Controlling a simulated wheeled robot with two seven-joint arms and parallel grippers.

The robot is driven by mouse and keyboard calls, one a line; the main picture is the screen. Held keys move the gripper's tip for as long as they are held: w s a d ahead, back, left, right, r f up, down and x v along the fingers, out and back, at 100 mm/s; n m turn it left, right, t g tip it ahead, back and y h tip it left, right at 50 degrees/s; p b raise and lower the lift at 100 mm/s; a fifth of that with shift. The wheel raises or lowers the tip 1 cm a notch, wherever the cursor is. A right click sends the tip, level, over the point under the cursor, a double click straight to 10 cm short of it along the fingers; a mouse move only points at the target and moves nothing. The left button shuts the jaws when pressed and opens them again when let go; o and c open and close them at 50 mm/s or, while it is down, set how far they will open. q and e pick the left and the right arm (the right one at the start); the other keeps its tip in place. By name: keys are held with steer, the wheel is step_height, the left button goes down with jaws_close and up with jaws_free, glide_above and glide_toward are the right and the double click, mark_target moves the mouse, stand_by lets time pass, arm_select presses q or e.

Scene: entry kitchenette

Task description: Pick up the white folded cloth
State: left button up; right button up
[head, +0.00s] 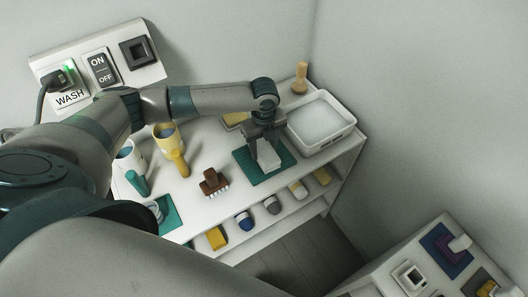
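The white folded cloth (268,157) is in the head view, on or just above a green mat (246,166) on the white shelf top. My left gripper (266,143) points down at the cloth from above, with a dark finger on either side of its upper part. The gripper hides the cloth's far end. I cannot tell whether the fingers press on the cloth or stand slightly apart from it. My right gripper is not in view.
A white basin (322,126) stands close right of the gripper, with a wooden-handled tool (300,78) behind it. Several items line the lower shelf (232,255).

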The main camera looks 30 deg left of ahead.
mark_target(267, 150)
arm_select(q)
steer(key=shift+r, duration=0.1)
steer(key=shift+w+r+b, duration=0.1)
steer(key=shift+r+b, duration=0.35)
steer(key=r+b, duration=0.1)
steer(key=d+r, duration=0.1)
steer(key=r, duration=0.1)
steer(key=shift+r+b, duration=0.15)
steer(key=shift+b, duration=0.2)
steer(key=shift+s+d+r+b, duration=0.55)
steer(key=shift+d+r, duration=0.55)
steer(key=shift+d, duration=0.6)
steer(key=shift+s+d+r+b, duration=0.5)
steer(key=shift+d+r, duration=0.65)
steer(key=shift+d, duration=0.6)
steer(key=shift+s+d+r+b, duration=0.55)
steer(key=shift+d+r, duration=0.55)
steer(key=shift+d, duration=0.6)
